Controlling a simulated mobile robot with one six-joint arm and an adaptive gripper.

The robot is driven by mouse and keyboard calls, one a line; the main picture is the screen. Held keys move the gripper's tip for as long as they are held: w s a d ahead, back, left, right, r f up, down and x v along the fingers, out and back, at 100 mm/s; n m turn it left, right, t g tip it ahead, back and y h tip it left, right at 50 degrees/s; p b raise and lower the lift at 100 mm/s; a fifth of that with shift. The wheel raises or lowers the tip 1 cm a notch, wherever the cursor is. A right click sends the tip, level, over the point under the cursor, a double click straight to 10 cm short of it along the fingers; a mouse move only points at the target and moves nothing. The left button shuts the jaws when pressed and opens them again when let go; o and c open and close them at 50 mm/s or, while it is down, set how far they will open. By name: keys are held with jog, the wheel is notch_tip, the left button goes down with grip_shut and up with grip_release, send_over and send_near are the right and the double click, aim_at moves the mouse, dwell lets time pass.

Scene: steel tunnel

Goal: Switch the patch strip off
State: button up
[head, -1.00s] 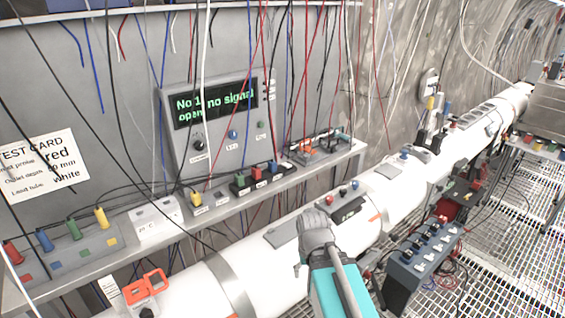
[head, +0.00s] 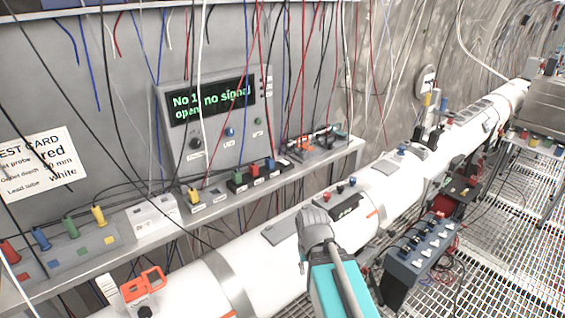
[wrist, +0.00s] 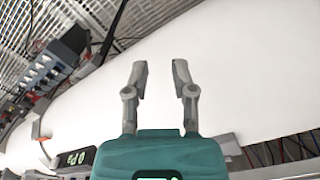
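The patch strip appears to be the blue-grey box (head: 398,268) with a row of black plugs and small white switches, right of the white pipe. It also shows at the upper left of the wrist view (wrist: 42,78). The switch positions are too small to tell. In the head view my gripper (head: 314,218) is over the pipe, left of the strip and apart from it. In the wrist view its two grey fingers (wrist: 160,75) are spread, with only the white pipe behind them. The gripper is open and empty.
A shelf (head: 225,203) with coloured plugs and a display reading "No 1, no signal, open" (head: 212,103) stand behind. Wires hang all around. Grating floor (head: 500,245) lies right.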

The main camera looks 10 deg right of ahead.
grip_shut()
dwell(1.1)
